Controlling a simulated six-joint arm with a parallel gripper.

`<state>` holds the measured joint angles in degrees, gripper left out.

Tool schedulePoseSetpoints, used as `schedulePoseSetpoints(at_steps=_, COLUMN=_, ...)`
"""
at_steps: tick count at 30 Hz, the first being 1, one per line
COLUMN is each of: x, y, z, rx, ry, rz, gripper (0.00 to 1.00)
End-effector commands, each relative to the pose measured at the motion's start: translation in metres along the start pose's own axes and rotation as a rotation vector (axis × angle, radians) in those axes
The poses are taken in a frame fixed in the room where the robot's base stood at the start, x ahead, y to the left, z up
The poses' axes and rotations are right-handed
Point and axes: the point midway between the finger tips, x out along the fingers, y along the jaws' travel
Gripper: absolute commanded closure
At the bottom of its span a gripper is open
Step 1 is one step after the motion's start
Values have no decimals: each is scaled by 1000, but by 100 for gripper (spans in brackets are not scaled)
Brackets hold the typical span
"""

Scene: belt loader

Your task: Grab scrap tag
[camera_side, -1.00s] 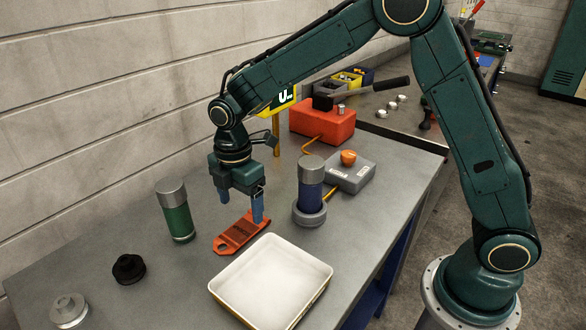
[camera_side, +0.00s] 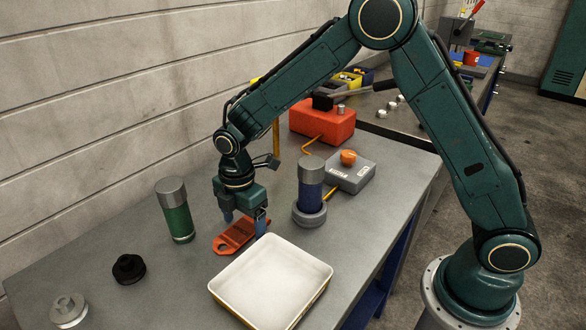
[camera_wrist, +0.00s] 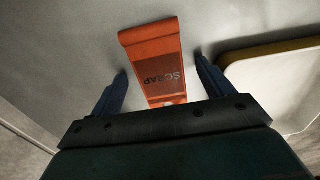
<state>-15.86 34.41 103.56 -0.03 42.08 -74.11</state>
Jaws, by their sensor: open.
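The orange scrap tag (camera_side: 232,238) lies flat on the grey bench, with a hole at its near left end. In the wrist view the tag (camera_wrist: 157,54) shows the word SCRAP and lies between my two blue fingers. My gripper (camera_side: 244,226) is open and low over the tag, one finger on either side of it. The wrist view also shows the open gripper (camera_wrist: 160,82), with a gap between each finger and the tag. Part of the tag is hidden by the gripper in both views.
A white tray (camera_side: 322,268) stands just right of the tag. A green cylinder (camera_side: 177,215) stands to its left, a blue cylinder (camera_side: 311,172) in a grey ring to its right. Black (camera_side: 128,269) and silver (camera_side: 69,311) knobs sit at left. A grey button box (camera_side: 350,174) is behind.

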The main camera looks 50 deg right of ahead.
Motion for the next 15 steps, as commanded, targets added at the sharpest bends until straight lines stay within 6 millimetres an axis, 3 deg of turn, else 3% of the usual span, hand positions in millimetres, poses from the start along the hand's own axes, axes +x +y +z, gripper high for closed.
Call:
schedulePoseSetpoints(at_steps=7, x=0, y=0, z=0, rx=0, ry=0, rz=1, gripper=22)
schedulePoseSetpoints(at_steps=14, x=0, y=0, z=0, rx=0, ry=0, rz=1, gripper=67)
schedulePoseSetpoints(at_steps=15, x=0, y=0, z=0, rx=0, ry=0, rz=1, gripper=68)
